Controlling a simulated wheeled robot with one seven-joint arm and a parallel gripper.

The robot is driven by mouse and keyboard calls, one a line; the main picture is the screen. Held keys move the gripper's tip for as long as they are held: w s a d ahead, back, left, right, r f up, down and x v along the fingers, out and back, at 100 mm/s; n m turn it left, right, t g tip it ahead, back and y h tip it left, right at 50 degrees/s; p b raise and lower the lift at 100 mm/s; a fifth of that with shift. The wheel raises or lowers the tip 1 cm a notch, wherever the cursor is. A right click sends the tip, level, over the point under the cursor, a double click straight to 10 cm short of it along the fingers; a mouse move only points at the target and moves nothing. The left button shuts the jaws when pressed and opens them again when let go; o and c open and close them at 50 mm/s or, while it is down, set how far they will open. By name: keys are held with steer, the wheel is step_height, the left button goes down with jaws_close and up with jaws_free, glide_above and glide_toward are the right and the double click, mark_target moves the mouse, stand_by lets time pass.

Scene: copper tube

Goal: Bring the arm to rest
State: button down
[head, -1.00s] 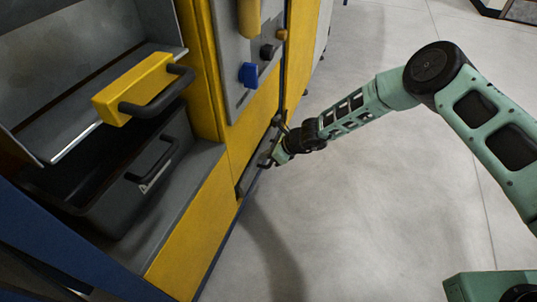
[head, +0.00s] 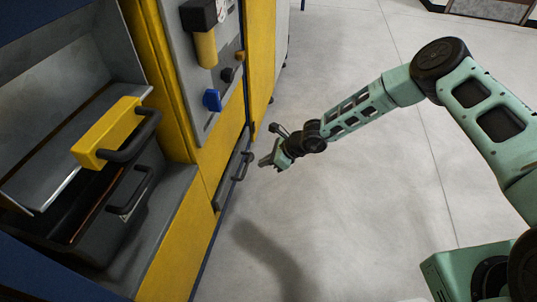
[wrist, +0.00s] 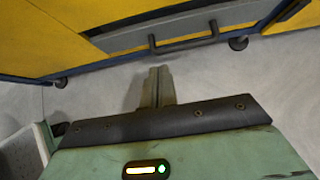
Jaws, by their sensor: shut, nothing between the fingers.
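My gripper (head: 267,162) is at the end of my green arm, in the middle of the head view. It is shut and empty, held over the bare floor. It is just right of the yellow machine's low front handle (head: 243,166) and apart from it. In the wrist view the shut fingers (wrist: 157,87) point at the machine's lower edge, with the black handle (wrist: 184,38) beyond them.
The yellow and grey machine (head: 172,240) fills the left side. Its bay holds a dark bin (head: 120,212) below a yellow block with a black handle (head: 108,135). A blue knob (head: 212,100) juts from its panel. The grey floor (head: 360,220) around my arm is clear.

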steer(key=shift+v, duration=0.75)
steer(key=s+a+r+n+g, duration=0.1)
steer(key=s+a+r+n, duration=0.1)
steer(key=s+r+n, duration=0.4)
steer(key=s+a+r+n+g, duration=0.1)
steer(key=s+a+r+n, duration=0.25)
steer(key=r, duration=0.45)
steer(key=s+a+r+n+g, duration=0.1)
steer(key=s+r+n+g, duration=0.1)
steer(key=s+r+n, duration=0.35)
steer(key=s+d+r+n+t+h+p, duration=0.1)
steer(key=s+d+r+n+h, duration=0.3)
steer(key=s+d+r+n, duration=0.5)
steer(key=s+d+r+n+h+p, duration=0.1)
steer(key=s+d+r+n+h, duration=0.45)
steer(key=s, duration=0.65)
step_height(320, 180, up, 35)
steer(key=y+p, duration=0.1)
steer(key=p, duration=3.1)
steer(key=shift+w+d+f+p, duration=0.25)
steer(key=shift+d+p, duration=0.1)
steer(key=shift+p, duration=0.05)
steer(key=shift+y, duration=0.25)
